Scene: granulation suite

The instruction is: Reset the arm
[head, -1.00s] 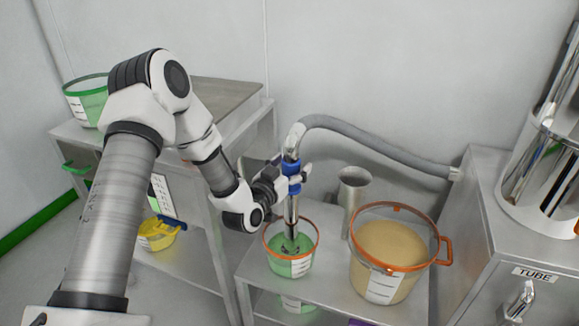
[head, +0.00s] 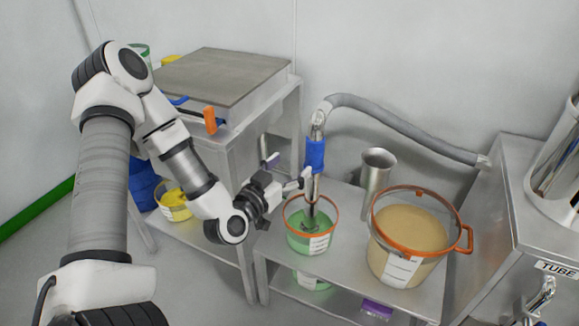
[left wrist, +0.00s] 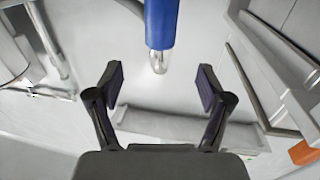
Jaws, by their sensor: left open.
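My left arm comes in from the left in the head view. Its gripper (head: 292,172) is open, just left of the suction wand with its blue sleeve (head: 315,154). In the left wrist view the open jaws (left wrist: 160,90) hold nothing, and the blue sleeve (left wrist: 160,22) shows beyond them. The wand stands upright with its lower end in the small orange-rimmed bucket (head: 309,245) of green material. A grey hose (head: 405,123) runs from its top to the steel cabinet at the right. My right gripper is not in view.
A larger orange-rimmed bucket (head: 388,268) of tan material and a steel cylinder (head: 374,172) stand on the same steel shelf. A steel table (head: 287,97) stands behind my arm. A cabinet marked TUBE (head: 500,235) is at the right.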

